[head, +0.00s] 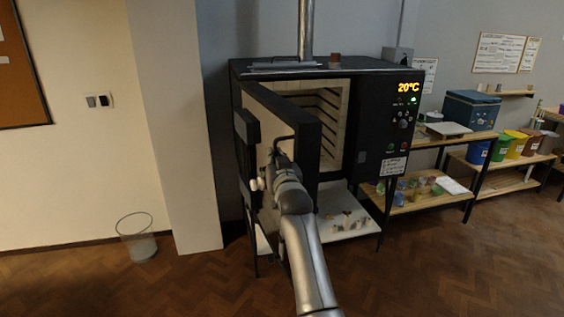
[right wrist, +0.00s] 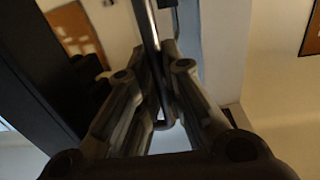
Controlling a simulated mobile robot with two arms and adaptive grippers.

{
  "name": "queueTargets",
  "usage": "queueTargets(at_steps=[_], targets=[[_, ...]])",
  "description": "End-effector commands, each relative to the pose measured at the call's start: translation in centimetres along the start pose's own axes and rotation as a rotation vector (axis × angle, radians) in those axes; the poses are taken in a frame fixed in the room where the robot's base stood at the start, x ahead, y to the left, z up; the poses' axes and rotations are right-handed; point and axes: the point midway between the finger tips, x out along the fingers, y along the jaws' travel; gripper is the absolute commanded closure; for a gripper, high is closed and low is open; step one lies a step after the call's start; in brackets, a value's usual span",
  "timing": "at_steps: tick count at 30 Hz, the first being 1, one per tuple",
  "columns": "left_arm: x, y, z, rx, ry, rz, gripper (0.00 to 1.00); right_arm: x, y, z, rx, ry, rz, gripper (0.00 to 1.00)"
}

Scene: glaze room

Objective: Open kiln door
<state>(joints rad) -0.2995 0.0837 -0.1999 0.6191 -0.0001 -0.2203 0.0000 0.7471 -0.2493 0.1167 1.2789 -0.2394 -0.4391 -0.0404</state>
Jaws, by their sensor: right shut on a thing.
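The black kiln (head: 352,75) stands against the wall in the head view, with a lit display reading 20°C. Its door (head: 308,125) stands partly open, swung out to the left, and part of the pale ribbed chamber (head: 328,105) shows behind it. My right gripper (head: 283,155) is at the door's handle (head: 280,139). In the right wrist view the fingers (right wrist: 160,95) are shut around the handle bar (right wrist: 151,35). My arm and gripper hide part of the door's lower edge. My left gripper is not in view.
A shelf under the kiln (head: 340,226) holds small items. Shelves with glaze buckets (head: 515,143) and a blue box (head: 470,110) stand at the right. Wooden floor (head: 440,275) is clear at the front right.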

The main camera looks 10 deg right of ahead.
Motion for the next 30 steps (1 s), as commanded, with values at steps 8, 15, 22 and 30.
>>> queueTargets(at_steps=[8,15,22,30], targets=[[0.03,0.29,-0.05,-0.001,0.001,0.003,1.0,0.3,-0.36,-0.71,-0.005,0.014,0.006,1.0],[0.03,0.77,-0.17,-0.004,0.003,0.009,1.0,0.29,-0.34,-0.77,-0.004,0.016,0.006,1.0],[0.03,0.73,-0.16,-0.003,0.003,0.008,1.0,0.28,-0.32,-0.56,-0.003,0.011,0.006,0.68],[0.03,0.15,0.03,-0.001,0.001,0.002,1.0,0.28,-0.31,-0.33,-0.001,0.006,0.006,0.68]])
